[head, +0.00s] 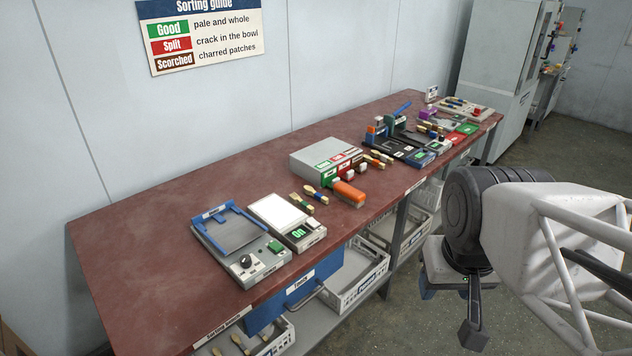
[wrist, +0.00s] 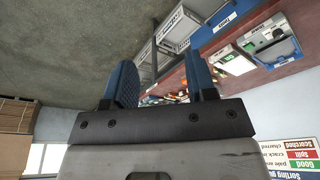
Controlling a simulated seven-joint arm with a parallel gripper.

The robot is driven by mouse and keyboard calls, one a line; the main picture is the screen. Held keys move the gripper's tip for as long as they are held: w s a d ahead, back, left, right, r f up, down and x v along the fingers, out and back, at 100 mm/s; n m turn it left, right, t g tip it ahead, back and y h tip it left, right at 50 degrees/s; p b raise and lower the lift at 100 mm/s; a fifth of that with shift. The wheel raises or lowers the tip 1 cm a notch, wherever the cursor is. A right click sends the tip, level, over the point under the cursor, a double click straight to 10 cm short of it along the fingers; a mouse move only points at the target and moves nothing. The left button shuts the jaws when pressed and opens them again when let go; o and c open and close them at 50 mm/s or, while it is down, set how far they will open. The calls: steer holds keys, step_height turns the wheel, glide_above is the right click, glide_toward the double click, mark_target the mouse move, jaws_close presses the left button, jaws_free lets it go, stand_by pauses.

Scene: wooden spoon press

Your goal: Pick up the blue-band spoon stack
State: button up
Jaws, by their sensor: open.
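Small bundles of wooden spoons lie on the red-brown workbench (head: 150,240) in the head view. One bundle (head: 302,203) lies beside the white lit panel, and another bundle (head: 317,194) lies just behind it, with a dark band that may be blue. More spoon bundles (head: 378,159) lie farther along, right of the grey box. The band colours are too small to tell surely. My gripper (wrist: 160,62) is open and empty in the wrist view, its two blue fingers apart. It hangs off the bench's front side, well away from the spoons.
A grey device with a blue-framed tray (head: 237,233) and a white lit panel (head: 279,214) stand at the near end. A grey labelled box (head: 325,157) and an orange block (head: 348,194) stand mid-bench. Crates (head: 357,281) sit underneath. The left rear bench top is clear.

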steer(key=shift+w, duration=0.1)
steer(key=w+a+r+n, duration=0.1)
steer(key=w+r, duration=0.1)
steer(key=w, duration=0.7)
steer(key=w+a+r+n, duration=0.1)
steer(key=w+a+r, duration=0.1)
steer(key=w, duration=0.7)
steer(key=n+g, duration=0.3)
steer(key=n, duration=0.4)
glide_above(315, 191)
steer(key=f, duration=2.6)
steer(key=shift+s+d+f, duration=0.15)
steer(key=shift+s, duration=0.1)
steer(key=shift+w+f, duration=0.25)
steer(key=shift+f, duration=0.15)
steer(key=shift+f, duration=1.3)
